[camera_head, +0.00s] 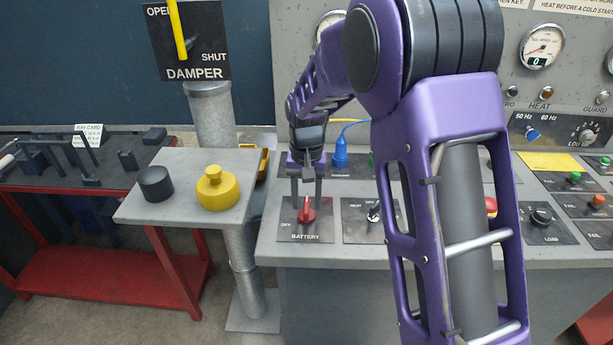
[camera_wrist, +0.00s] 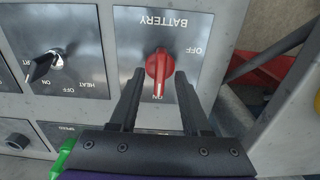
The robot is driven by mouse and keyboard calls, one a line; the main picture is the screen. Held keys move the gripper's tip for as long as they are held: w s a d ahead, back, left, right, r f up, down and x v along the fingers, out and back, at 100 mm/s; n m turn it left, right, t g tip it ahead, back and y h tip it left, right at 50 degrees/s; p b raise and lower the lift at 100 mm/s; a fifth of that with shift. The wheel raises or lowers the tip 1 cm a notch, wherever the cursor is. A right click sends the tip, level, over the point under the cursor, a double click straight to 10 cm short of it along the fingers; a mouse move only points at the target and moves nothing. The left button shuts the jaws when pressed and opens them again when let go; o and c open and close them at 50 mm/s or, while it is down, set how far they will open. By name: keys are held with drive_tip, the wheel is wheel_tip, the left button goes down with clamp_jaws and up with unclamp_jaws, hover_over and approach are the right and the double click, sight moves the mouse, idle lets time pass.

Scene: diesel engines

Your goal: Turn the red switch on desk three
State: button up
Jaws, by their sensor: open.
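The red switch (camera_head: 306,212) is a rotary knob on a dark plate marked BATTERY, at the left end of the grey control desk (camera_head: 345,250). In the wrist view the red switch (camera_wrist: 159,68) has a white pointer line aimed at the ON side, toward my gripper, with OFF on the other side. My gripper (camera_head: 306,190) reaches down over the plate. In the wrist view my gripper (camera_wrist: 156,80) is open, its two dark fingers on either side of the knob's lower part. Whether they touch the knob I cannot tell.
A black-handled switch marked HEAT (camera_wrist: 47,66) is beside the battery plate. A small grey table with a black knob (camera_head: 155,184) and a yellow part (camera_head: 217,189) stands to the left. A red bench (camera_head: 110,270) is farther left. My arm hides much of the desk.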

sight(306, 204)
wheel_tip(306, 204, up, 17)
drive_tip(key=p, duration=0.1)
idle(0.4)
